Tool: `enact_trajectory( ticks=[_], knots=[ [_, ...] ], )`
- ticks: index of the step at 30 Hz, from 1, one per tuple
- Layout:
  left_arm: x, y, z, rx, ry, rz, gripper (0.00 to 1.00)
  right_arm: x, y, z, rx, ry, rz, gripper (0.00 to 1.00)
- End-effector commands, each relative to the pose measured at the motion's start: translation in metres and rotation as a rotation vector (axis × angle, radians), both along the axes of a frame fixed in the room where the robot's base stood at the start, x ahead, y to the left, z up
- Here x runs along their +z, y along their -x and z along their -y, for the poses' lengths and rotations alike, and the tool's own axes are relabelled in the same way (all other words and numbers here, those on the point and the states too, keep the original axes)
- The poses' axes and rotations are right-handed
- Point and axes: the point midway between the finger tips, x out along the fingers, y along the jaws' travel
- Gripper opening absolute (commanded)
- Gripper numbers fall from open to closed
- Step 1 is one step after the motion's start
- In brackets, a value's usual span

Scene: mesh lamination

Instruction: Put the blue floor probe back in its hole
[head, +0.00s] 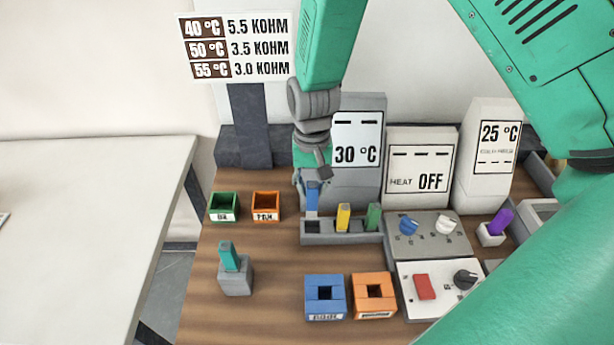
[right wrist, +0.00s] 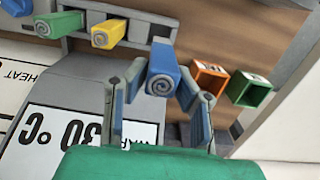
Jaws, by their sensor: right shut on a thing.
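The blue probe (head: 312,199) is held upright in my right gripper (head: 312,180), at the left end of the grey rack (head: 343,239). The rack's dark left hole (head: 312,227) shows just below the probe's lower end; the probe looks above it, but I cannot tell the exact gap. In the right wrist view, the blue probe (right wrist: 162,82) is between the two fingers of the gripper (right wrist: 162,88). The yellow probe (head: 343,217) and green probe (head: 373,217) stand in the rack's other holes. My left gripper is not in view.
A green bin (head: 223,206) and an orange bin (head: 266,206) stand left of the rack. In front are a teal probe in a grey block (head: 235,280), a blue block (head: 325,297) and an orange block (head: 373,295). Control panels (head: 427,236) stand right; a 30 °C display (head: 357,140) stands behind.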

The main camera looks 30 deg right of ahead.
Motion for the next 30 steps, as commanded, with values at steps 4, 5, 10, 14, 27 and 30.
enact_trajectory(
  ticks=[4,5,10,14,27,30],
  knots=[
    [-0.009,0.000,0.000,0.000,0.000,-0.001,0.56,-0.009,-0.001,0.000,0.000,0.000,-0.001,0.00],
    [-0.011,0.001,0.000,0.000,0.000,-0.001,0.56,-0.010,-0.001,-0.001,0.000,0.001,-0.002,0.00],
    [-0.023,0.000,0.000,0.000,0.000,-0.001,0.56,-0.023,-0.002,-0.002,0.000,0.002,-0.002,0.00],
    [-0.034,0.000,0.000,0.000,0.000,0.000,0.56,-0.033,-0.002,-0.003,0.000,0.003,-0.003,0.00],
    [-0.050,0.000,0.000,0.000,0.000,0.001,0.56,-0.065,-0.002,-0.001,-0.001,0.001,-0.003,0.00],
    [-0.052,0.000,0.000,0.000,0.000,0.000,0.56,-0.070,-0.002,-0.001,-0.001,0.001,-0.003,0.00]
  ],
)
